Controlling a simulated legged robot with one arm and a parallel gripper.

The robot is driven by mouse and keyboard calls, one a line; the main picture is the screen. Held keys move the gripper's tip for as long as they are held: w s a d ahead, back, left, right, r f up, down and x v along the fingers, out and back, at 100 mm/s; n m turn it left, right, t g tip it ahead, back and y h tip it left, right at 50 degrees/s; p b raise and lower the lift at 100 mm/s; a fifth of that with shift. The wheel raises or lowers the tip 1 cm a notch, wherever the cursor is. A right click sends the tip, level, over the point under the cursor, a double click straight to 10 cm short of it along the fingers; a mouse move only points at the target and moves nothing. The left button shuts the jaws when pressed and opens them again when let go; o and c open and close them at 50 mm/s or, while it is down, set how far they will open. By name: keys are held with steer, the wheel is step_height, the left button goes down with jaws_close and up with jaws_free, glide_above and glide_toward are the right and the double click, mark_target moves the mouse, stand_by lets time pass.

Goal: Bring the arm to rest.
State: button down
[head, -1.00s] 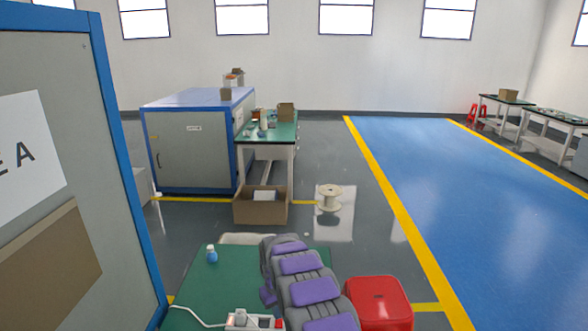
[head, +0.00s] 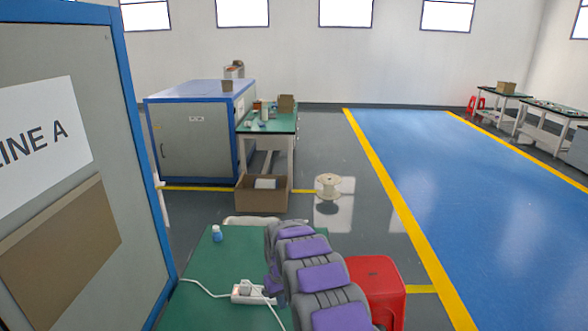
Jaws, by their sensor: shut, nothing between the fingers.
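My arm (head: 318,275), grey with purple panels, reaches up from the bottom edge over the right part of a green-topped table (head: 205,275). Its far end is near the table's far edge. I cannot make out my gripper or its fingers; the arm's links cover that spot.
On the table are a small blue bottle (head: 217,234) and a white power strip (head: 252,292) with a cable. A red stool (head: 376,287) stands close right of my arm. A large cabinet (head: 75,180) is at left. A cardboard box (head: 262,194) and a spool (head: 328,187) lie ahead.

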steer(key=s+d+r+m, duration=0.1)
steer(key=s+d+r, duration=0.5)
steer(key=s+r, duration=0.45)
steer(key=s+d+r+m, duration=0.1)
steer(key=s+d+r, duration=0.5)
steer(key=s+r, duration=0.4)
steer(key=s+d+m, duration=0.1)
steer(key=s+d, duration=0.2)
steer(key=s, duration=1.1)
steer(key=s+d+m+g, duration=0.1)
steer(key=s+d+m, duration=0.1)
steer(key=s, duration=1.2)
steer(key=shift+s+d+g, duration=0.15)
steer(key=shift+d+g, duration=0.15)
steer(key=shift+d, duration=0.1)
steer(key=shift+r, duration=0.1)
